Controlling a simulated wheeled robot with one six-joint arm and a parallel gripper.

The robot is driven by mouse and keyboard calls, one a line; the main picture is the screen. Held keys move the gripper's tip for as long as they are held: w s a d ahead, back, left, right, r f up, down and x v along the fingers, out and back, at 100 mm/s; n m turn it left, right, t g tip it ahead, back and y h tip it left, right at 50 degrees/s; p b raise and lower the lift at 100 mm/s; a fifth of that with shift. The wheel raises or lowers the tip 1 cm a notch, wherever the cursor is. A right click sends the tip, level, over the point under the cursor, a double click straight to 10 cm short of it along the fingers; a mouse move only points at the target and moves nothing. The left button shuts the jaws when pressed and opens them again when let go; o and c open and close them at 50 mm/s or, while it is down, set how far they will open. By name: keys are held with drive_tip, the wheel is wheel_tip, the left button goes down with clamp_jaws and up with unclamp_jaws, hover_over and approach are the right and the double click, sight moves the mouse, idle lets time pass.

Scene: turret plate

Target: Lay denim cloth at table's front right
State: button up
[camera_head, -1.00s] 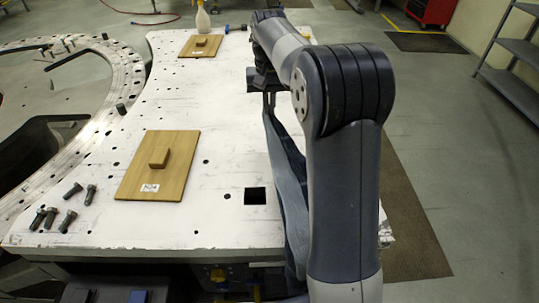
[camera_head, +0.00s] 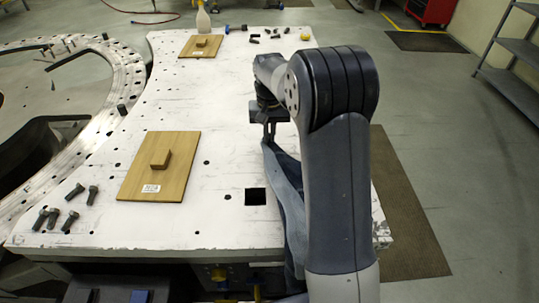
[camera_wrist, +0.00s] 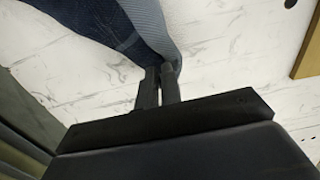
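The blue denim cloth (camera_head: 291,208) hangs from my gripper (camera_head: 270,138) on the right part of the white table (camera_head: 225,150). Its lower part runs down toward the table's front edge, partly behind my arm. In the wrist view the cloth (camera_wrist: 115,22) shows dark blue and lighter blue sides, and my gripper (camera_wrist: 160,75) is shut on its edge. Part of the table's front right is hidden by my arm.
A wooden board with a handle (camera_head: 172,180) lies left of the cloth, near a square hole (camera_head: 255,196). Several bolts (camera_head: 50,216) lie at the front left. A second board (camera_head: 188,47), a bottle (camera_head: 203,20) and small parts (camera_head: 265,35) are at the back.

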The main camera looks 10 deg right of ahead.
drive_tip(key=o, duration=1.1)
drive_tip(key=shift+r, duration=0.1)
wheel_tip(320, 180, up, 11)
drive_tip(key=shift+f+b, duration=0.2)
drive_tip(key=shift+b, duration=0.25)
drive_tip(key=shift+f, duration=0.1)
drive_tip(key=shift+f, duration=1.3)
drive_tip(key=shift+f, duration=0.15)
